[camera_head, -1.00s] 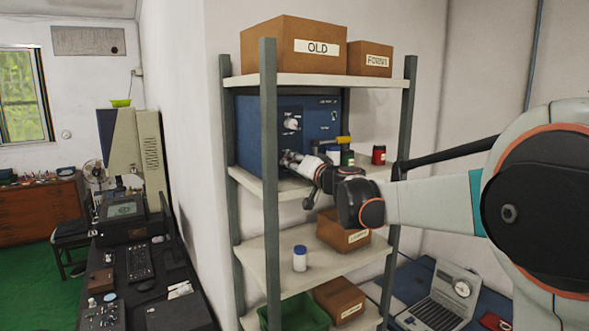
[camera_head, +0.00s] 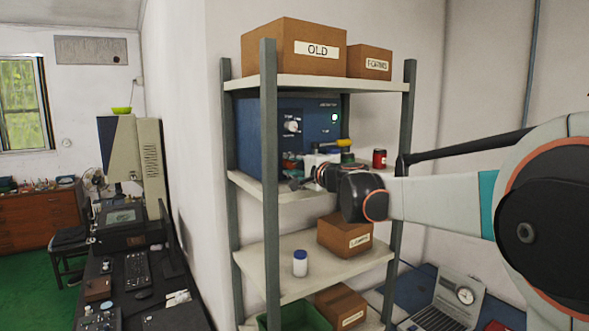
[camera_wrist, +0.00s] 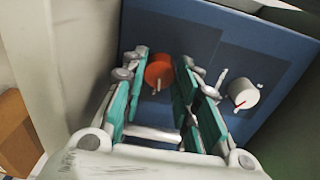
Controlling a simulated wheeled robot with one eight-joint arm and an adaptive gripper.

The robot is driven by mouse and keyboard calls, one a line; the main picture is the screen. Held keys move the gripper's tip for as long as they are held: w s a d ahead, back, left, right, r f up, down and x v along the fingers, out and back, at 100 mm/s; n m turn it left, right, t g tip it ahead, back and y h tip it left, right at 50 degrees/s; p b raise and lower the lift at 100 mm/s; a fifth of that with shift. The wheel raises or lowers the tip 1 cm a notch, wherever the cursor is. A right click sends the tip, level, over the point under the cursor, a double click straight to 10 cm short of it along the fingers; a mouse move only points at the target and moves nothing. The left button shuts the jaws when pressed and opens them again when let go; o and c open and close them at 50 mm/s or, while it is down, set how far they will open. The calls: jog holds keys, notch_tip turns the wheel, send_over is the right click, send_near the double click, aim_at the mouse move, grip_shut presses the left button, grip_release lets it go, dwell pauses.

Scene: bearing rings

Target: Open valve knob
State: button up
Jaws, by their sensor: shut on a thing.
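A blue box-shaped unit (camera_head: 258,135) with knobs stands on the upper shelf. In the wrist view, a red-orange knob (camera_wrist: 160,70) with a pale pointer mark sits on its blue panel, between the green-padded fingers of my gripper (camera_wrist: 160,82). My gripper is shut on this knob.
The shelf's front post (camera_head: 268,200) stands left of my gripper. A red jar (camera_head: 379,158) and a yellow-topped item (camera_head: 344,143) stand to the right, close to my arm. Cardboard boxes (camera_head: 295,43) sit on the shelf above. A white bottle (camera_head: 300,263) stands below.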

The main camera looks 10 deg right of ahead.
jog(key=shift+m, duration=1)
jog(key=o, duration=1.1)
jog(key=shift+c, duration=0.2)
jog(key=v, duration=1.2)
jog(key=shift+s, duration=0.1)
